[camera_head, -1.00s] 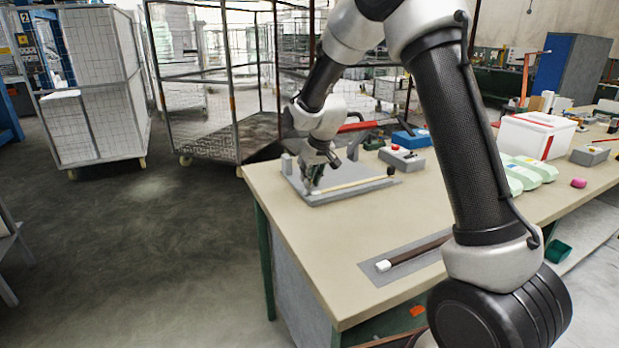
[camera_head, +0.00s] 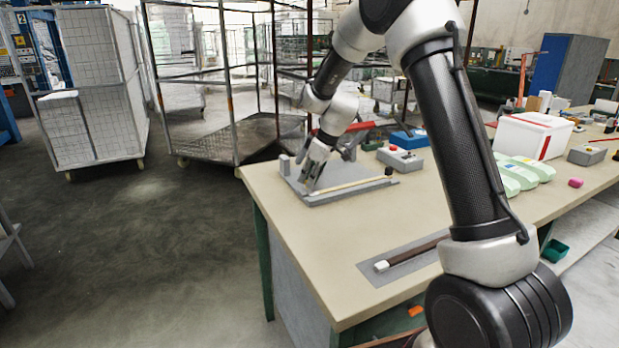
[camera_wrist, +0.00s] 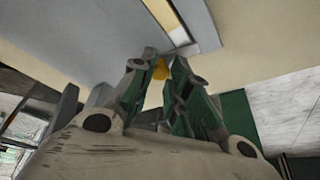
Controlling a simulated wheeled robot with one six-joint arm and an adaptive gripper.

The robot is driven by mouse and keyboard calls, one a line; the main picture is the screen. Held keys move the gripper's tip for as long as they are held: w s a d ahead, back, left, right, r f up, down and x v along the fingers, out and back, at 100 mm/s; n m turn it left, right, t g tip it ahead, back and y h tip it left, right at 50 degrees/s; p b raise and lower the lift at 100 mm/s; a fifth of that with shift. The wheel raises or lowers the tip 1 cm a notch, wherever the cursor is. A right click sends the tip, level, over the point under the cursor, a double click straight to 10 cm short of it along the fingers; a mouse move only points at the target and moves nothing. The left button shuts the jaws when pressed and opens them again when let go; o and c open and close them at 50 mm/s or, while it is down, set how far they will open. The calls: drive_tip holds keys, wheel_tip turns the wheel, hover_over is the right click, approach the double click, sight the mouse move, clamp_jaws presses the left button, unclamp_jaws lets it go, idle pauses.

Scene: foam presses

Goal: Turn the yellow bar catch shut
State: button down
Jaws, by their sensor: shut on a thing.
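The pale yellow bar (camera_head: 350,186) lies across a grey plate (camera_head: 332,199) near the far left corner of the bench. My gripper (camera_head: 308,187) is low over the left end of the bar, with its hand tilted. In the wrist view my gripper (camera_wrist: 164,58) has its fingertips close together around a small yellow piece (camera_wrist: 160,70). The yellow bar (camera_wrist: 166,14) runs away beyond the tips, over the grey plate (camera_wrist: 85,38). The fingers hide most of the bar's held end. I cannot tell whether the catch is fully turned.
A grey box with a red button (camera_head: 400,159) and a blue box (camera_head: 409,139) stand behind the plate. A red-handled clamp stands near them. A dark bar with a white end (camera_head: 410,256) lies on a nearer grey mat. The bench middle is clear.

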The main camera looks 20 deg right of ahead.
idle(0.4)
drive_tip(key=c, duration=1.3)
unclamp_jaws()
drive_tip(key=shift+c, duration=0.2)
drive_tip(key=v, duration=1.2)
drive_tip(key=shift+w, duration=0.1)
